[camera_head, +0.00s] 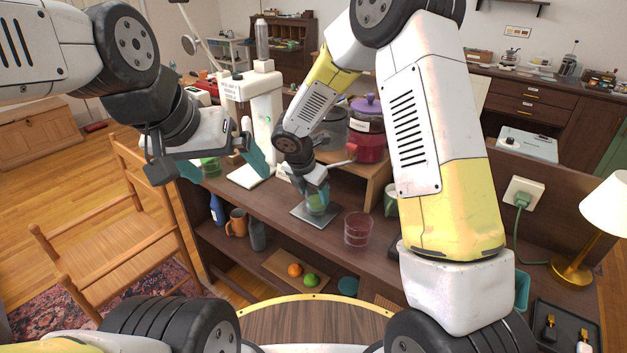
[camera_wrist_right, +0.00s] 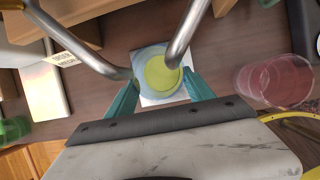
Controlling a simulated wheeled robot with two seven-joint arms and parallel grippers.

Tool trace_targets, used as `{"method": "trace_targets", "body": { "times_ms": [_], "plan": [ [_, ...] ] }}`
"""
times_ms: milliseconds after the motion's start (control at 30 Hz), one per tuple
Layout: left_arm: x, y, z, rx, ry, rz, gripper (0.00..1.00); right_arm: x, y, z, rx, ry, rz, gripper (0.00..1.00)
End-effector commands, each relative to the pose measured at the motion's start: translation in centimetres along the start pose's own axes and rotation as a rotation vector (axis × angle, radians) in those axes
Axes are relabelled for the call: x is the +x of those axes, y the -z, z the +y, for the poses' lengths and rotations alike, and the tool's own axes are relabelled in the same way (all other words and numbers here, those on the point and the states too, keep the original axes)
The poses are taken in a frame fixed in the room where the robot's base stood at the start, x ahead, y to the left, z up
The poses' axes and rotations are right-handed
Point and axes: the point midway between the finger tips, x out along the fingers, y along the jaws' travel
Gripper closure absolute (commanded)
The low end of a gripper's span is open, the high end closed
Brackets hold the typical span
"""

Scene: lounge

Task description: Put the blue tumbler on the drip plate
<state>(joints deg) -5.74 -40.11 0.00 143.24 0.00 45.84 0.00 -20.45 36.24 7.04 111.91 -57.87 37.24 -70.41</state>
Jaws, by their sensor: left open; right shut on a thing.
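The blue tumbler (camera_wrist_right: 162,75) has a pale blue rim and yellow-green inside; it looks greenish in the head view (camera_head: 317,203). My right gripper (camera_head: 318,192) is shut on it from above, its teal fingers on either side in the right wrist view (camera_wrist_right: 160,92). The tumbler is upright over a square grey plate (camera_head: 300,211); I cannot tell whether it touches it. A white dispenser's pale foot plate (camera_head: 247,178) is left of it. I cannot tell which is the drip plate. My left gripper (camera_head: 222,160) is open and empty, left of the dispenser.
A red tumbler (camera_head: 358,232) stands to the right of the square plate. A green tumbler (camera_head: 210,168) is behind my left gripper. The white dispenser (camera_head: 255,115) and a wooden riser (camera_head: 372,183) with jars stand behind. Bare counter (camera_head: 285,232) shows at the front.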

Motion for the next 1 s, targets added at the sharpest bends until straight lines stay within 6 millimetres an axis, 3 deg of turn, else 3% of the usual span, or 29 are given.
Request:
{"method": "trace_targets", "body": {
  "times_ms": [267,300,400,767,1000],
  "plan": [
    [0.0,0.0,0.0,0.000,0.000,0.000,0.00,0.1,0.0,0.0,0.001,0.000,-0.001,1.00],
    [0.0,0.0,0.0,0.000,0.000,0.000,0.00,0.2,0.1,0.0,0.001,0.000,0.000,0.37],
    [0.0,0.0,0.0,0.000,0.000,0.000,0.00,0.2,0.1,0.0,0.002,0.000,0.000,0.18],
    [0.0,0.0,0.0,0.000,0.000,0.000,0.00,0.0,-0.1,0.0,0.001,-0.001,-0.001,0.17],
    [0.0,0.0,0.0,0.000,0.000,0.000,0.00,-3.7,-0.1,0.0,0.002,-0.003,-0.002,0.17]
  ]
}}
